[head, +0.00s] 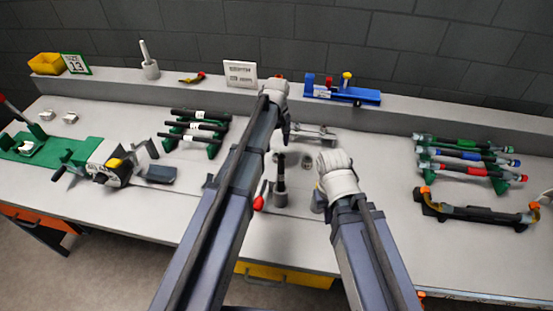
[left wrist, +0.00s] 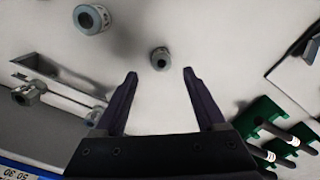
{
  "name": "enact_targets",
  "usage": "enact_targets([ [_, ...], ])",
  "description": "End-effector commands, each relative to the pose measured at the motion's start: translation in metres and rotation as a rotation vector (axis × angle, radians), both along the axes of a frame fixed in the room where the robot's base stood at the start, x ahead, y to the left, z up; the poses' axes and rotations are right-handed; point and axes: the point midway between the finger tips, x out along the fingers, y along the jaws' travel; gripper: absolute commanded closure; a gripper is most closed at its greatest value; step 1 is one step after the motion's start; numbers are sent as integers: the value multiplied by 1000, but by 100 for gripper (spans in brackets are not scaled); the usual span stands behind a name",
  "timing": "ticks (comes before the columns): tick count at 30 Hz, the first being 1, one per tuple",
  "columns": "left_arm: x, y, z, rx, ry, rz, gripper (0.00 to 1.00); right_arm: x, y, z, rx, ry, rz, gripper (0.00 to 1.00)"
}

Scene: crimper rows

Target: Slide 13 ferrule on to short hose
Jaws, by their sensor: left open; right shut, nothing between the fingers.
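My left gripper (head: 286,132) points down over the middle of the table, open and empty. In the left wrist view its two fingers (left wrist: 160,73) are spread, and a small grey ferrule (left wrist: 160,59) stands on the table just beyond and between the tips. A larger grey ferrule (left wrist: 92,19) stands to its upper left. I cannot read a size on either. Black hoses with white labels (head: 196,126) lie on a green rack left of my left arm; the rack (left wrist: 262,115) also shows in the left wrist view. My right gripper (head: 319,203) is shut and empty, its fingers mostly hidden.
A grey crimping device (head: 110,172) is at left. Finished hoses (head: 465,155) lie at right. A raised shelf (head: 220,91) runs along the back.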

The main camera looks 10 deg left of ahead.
Motion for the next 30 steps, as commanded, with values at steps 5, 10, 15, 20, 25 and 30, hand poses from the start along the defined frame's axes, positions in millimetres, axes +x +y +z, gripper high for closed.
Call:
enact_targets([
  [5, -2, 0, -19, 0, 0, 0, 28, 0, 0, -19, 0, 0, 0, 100],
  [10, -4, 0, -41, 0, 0, 0, 28, 0, 0, -41, 0, 0, 0, 100],
  [15, -4, 0, -52, 0, 0, 0, 28, 0, 0, -52, 0, 0, 0, 100],
  [20, -4, 0, -50, 0, 0, 0, 28, 0, 0, -50, 0, 0, 0, 100],
  [25, -4, 0, -50, 0, 0, 0, 39, 0, 0, -50, 0, 0, 0, 100],
  [30, -4, 0, -50, 0, 0, 0, 58, 0, 0, -50, 0, 0, 0, 100],
])
